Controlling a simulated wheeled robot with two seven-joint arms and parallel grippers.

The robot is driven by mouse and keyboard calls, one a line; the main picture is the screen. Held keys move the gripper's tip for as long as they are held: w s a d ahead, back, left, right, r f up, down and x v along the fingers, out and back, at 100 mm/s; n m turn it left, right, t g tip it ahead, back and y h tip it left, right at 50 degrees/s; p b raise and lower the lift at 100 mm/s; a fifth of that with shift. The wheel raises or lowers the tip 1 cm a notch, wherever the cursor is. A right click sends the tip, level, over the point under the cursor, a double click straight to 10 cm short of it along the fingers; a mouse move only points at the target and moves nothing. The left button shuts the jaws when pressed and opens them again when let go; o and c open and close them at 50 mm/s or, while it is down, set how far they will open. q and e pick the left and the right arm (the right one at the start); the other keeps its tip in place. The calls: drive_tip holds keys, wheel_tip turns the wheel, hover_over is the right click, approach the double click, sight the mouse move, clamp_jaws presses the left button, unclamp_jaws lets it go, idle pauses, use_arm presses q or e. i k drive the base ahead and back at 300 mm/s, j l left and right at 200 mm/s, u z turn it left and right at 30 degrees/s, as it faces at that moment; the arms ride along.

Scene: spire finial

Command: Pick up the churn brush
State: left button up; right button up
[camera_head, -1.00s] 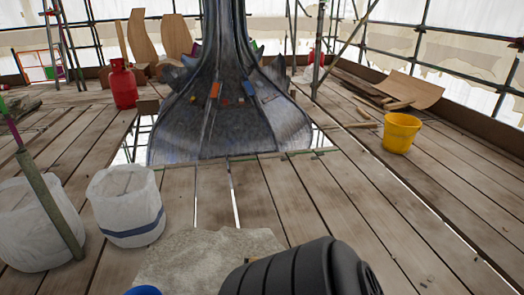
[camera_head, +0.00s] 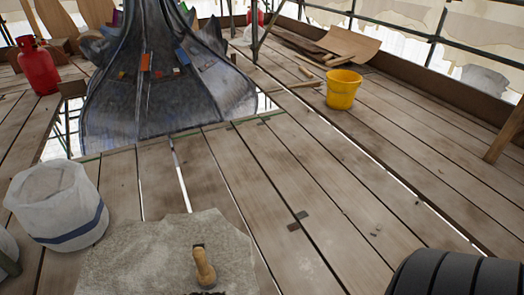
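A small brush with a tan wooden handle (camera_head: 205,266), likely the churn brush, shows at the bottom of the head view, in front of or over the grey stone-like slab or sheet (camera_head: 130,262). Its handle points up and leans slightly. Its lower end is dark and cut by the frame edge, so I cannot tell what it rests on.
A white sack-like tub (camera_head: 60,205) stands at left, and a black ribbed cylinder (camera_head: 455,275) fills the bottom right corner. A yellow bucket (camera_head: 342,90), red gas cylinder (camera_head: 36,65) and metal spire base (camera_head: 160,95) stand farther back.

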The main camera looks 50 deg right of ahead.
sight(207, 277)
drive_tip(key=z, duration=0.7)
drive_tip(key=u, duration=2.25)
drive_tip(key=k+l, duration=0.15)
drive_tip(key=k, duration=0.25)
drive_tip(key=k+l, duration=0.2)
drive_tip(key=k, duration=0.25)
drive_tip(key=k+l, duration=0.15)
drive_tip(key=k, duration=0.25)
drive_tip(key=k+l, duration=0.2)
drive_tip(key=k, duration=0.25)
